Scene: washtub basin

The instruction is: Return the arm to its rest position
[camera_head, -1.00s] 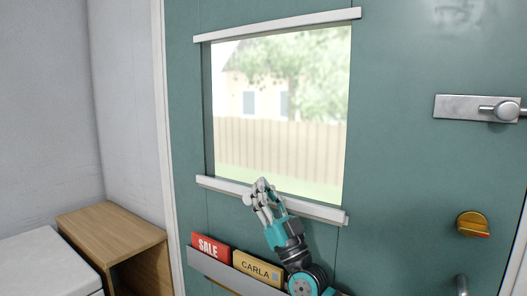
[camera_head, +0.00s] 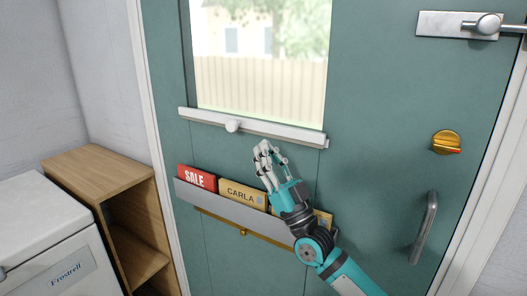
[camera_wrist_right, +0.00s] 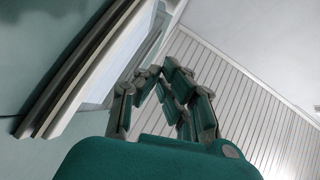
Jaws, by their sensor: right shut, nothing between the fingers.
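My right gripper (camera_head: 264,148) is shut and empty in front of the green door, just below the window's lower white ledge. Its arm comes up from the lower right of the head view. In the right wrist view the fingers (camera_wrist_right: 165,75) meet at their tips with nothing between them. My left gripper is not in view.
The green door (camera_head: 375,110) has a lever handle (camera_head: 487,25), a brass knob (camera_head: 447,142) and a pull bar (camera_head: 424,228). A grey rack (camera_head: 232,212) holds a red SALE card (camera_head: 197,178) and a CARLA envelope (camera_head: 243,194). A wooden shelf (camera_head: 98,172) and a white Frostroll appliance (camera_head: 40,215) stand left.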

